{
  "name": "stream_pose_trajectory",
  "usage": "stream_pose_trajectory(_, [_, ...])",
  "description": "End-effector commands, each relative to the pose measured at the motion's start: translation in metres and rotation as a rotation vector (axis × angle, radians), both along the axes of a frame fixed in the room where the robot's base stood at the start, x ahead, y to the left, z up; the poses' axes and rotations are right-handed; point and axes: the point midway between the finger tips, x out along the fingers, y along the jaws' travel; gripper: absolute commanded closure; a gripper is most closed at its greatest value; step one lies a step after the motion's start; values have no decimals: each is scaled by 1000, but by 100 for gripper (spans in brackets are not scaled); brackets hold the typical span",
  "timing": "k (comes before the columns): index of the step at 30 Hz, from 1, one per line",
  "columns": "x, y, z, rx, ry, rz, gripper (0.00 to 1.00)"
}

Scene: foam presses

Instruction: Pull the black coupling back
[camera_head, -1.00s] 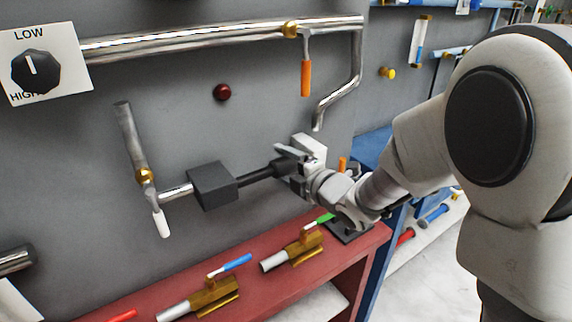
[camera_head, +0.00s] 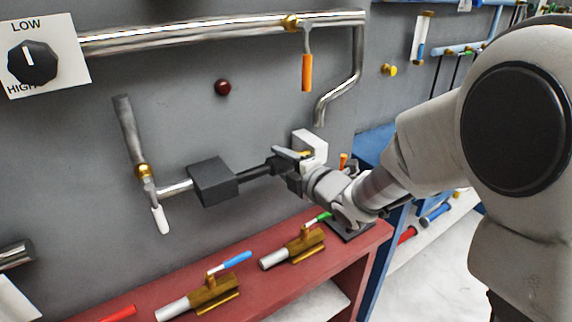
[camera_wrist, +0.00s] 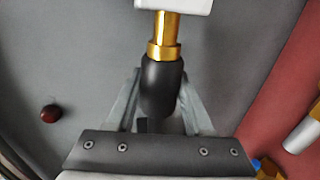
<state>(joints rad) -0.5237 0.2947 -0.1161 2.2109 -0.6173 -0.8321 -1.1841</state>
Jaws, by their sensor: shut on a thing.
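The black coupling (camera_wrist: 162,85) is a dark cylinder between the two fingers of my gripper (camera_wrist: 160,100) in the wrist view. The fingers are shut on its sides. A brass stem (camera_wrist: 163,38) with a collar shows beyond its far end, leading to a white block (camera_wrist: 172,4). In the head view my gripper (camera_head: 287,160) is on the coupling, which it largely hides. A black rod (camera_head: 256,172) runs left to a dark grey box (camera_head: 212,182).
A red shelf (camera_head: 150,294) below bears brass valves with a blue handle (camera_head: 236,261) and a green handle (camera_head: 323,216). An orange-handled lever (camera_head: 307,73) hangs above on the pipe. A dark red knob (camera_head: 223,87) is on the grey wall.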

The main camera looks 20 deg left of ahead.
Motion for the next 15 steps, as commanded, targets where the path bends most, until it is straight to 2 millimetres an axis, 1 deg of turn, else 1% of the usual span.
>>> stream_pose_trajectory(1, [-8, 8, -3, 6, -3, 9, 100])
stream_pose_trajectory(6, [-23, 20, -2, 5, -3, 11, 100])
stream_pose_trajectory(15, [-27, 24, 0, 4, 1, 13, 100])
